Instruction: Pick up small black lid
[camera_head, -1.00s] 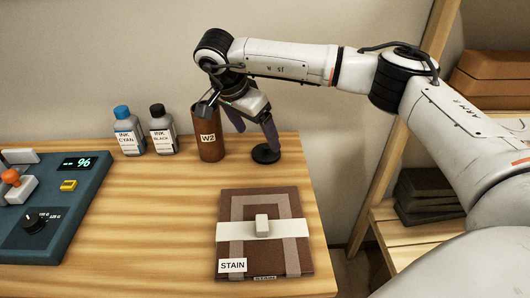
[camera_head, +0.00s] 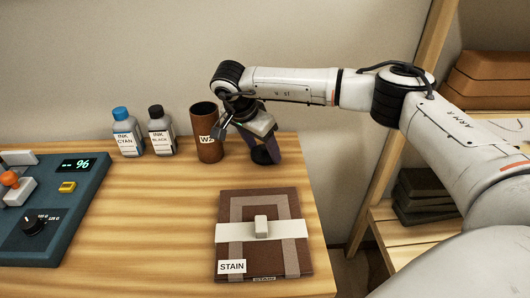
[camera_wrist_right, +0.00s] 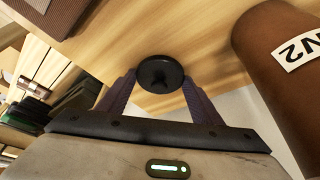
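The small black lid (camera_wrist_right: 160,74) is a round dark disc with a raised centre. In the right wrist view it lies between the tips of my right gripper (camera_wrist_right: 158,88), with a finger at each side. I cannot tell whether the fingers touch it. The fingers look spread around the lid. My left gripper is not in view.
The brown W2 cylinder (camera_head: 208,152) stands close left of my right gripper. Cyan (camera_head: 127,140) and black (camera_head: 161,140) ink bottles stand farther left. A brown STAIN board (camera_head: 235,205) lies in front. A blue machine (camera_head: 70,205) is at the left. The table's right edge is near.

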